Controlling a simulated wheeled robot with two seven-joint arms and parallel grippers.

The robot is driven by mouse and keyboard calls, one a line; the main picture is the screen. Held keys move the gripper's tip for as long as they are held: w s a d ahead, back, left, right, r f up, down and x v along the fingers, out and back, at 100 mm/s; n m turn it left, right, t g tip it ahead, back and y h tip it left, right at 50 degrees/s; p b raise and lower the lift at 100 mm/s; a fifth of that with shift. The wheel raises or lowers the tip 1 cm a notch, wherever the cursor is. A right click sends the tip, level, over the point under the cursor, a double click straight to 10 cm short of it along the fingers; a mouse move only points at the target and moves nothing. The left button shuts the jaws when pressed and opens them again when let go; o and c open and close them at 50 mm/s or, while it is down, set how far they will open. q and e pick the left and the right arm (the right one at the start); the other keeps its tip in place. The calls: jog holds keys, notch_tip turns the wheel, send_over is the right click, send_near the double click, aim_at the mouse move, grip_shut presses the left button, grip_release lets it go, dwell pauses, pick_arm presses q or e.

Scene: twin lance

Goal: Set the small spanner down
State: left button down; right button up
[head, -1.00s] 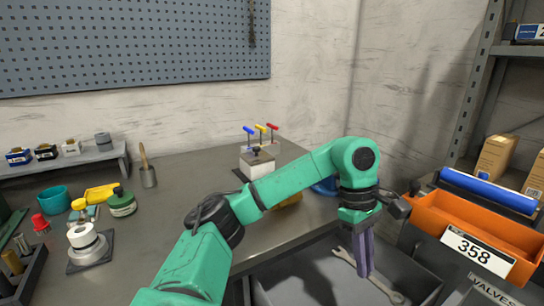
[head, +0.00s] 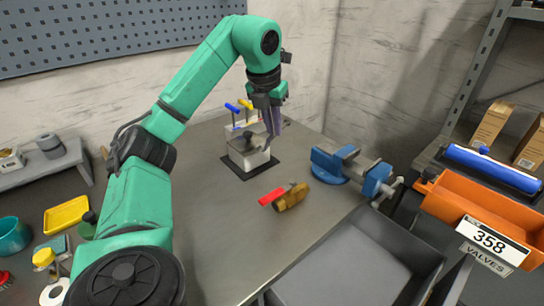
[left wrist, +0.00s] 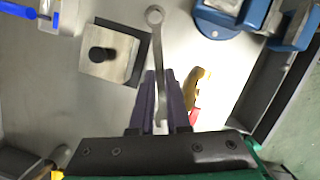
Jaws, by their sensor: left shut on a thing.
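My left gripper (head: 272,122) is raised over the back of the workbench (head: 215,235), fingers pointing down, near the pale block with a black knob (head: 240,158). In the left wrist view the gripper (left wrist: 160,85) is shut on the small spanner (left wrist: 155,50). The spanner's ring end points away from the gripper, and its other end lies between the purple fingers. In that view the spanner passes beside the block (left wrist: 103,68). The spanner is mostly hidden in the head view. I cannot tell whether it touches the bench. My right gripper is not in view.
A brass valve with a red handle (head: 291,198) lies on the bench, with a blue vice (head: 330,166) at its right edge. A grey bin (head: 415,255) stands in front and looks empty. An orange bin (head: 455,205) is at the right. Bench between block and valve is clear.

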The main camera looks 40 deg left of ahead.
aim_at(266, 141)
pick_arm(q)
notch_tip(266, 141, down, 14)
jog(key=shift+a+f+b, duration=0.1)
jog(key=shift+b, duration=0.95)
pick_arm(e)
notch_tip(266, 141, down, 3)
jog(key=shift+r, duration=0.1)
pick_arm(q)
jog(key=shift+f, duration=0.1)
jog(key=c, duration=0.9)
grip_release()
jog(key=shift+r, duration=0.3)
jog(key=p+v, duration=0.1)
jog(key=v, duration=1)
jog(key=shift+s+r+p, duration=0.15)
jog(key=shift+r+p, duration=0.2)
jog(key=shift+r, duration=0.05)
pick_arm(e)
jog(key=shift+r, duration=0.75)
